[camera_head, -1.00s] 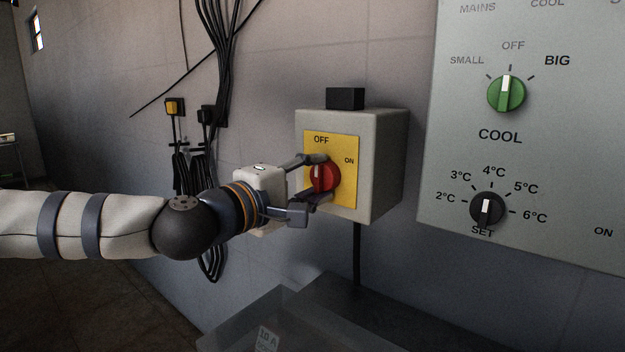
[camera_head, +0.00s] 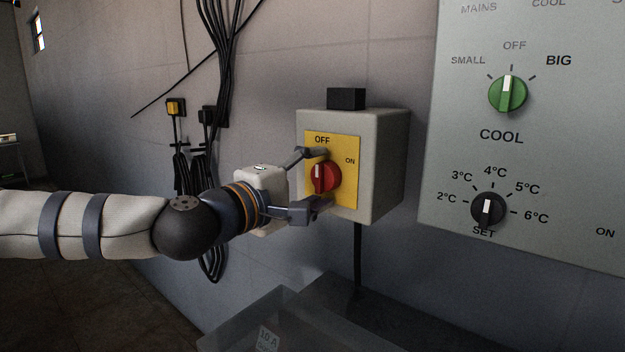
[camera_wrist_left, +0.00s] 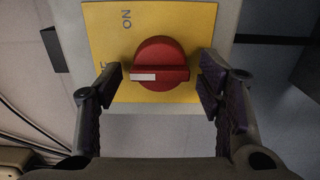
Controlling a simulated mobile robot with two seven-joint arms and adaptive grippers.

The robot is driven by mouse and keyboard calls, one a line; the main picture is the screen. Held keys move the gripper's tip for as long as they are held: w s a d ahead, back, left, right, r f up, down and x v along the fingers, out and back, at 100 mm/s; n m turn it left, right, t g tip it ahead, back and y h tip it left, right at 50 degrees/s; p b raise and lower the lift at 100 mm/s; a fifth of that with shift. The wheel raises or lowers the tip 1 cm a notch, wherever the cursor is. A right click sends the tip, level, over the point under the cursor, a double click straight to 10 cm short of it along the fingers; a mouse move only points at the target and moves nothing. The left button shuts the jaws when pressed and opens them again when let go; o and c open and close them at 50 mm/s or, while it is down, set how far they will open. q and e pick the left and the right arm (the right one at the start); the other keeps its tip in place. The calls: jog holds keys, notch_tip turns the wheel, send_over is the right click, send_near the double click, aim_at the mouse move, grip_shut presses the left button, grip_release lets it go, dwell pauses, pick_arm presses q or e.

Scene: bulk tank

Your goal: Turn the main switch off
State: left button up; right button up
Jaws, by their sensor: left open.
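The main switch is a red round knob (camera_head: 326,176) on a yellow plate (camera_head: 346,193), on the front of a grey box. Its white mark stands upright, towards the OFF label above; ON is at the upper right. The wrist view shows the red knob (camera_wrist_left: 162,55) with the white mark pointing left, the side of the partly hidden OFF label. My left gripper (camera_head: 317,178) is open, one finger above the knob and one below. In the wrist view, the left gripper (camera_wrist_left: 162,80) has gaps between both fingers and the knob. My right gripper is out of view.
A large grey panel (camera_head: 550,150) with a green COOL knob (camera_head: 506,94) and a black SET knob (camera_head: 488,209) is to the right. Black cables (camera_head: 215,50) hang on the wall at the left. A clear bin (camera_head: 290,325) is below the box.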

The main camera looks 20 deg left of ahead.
pick_arm(q)
jog(key=v, duration=1.2)
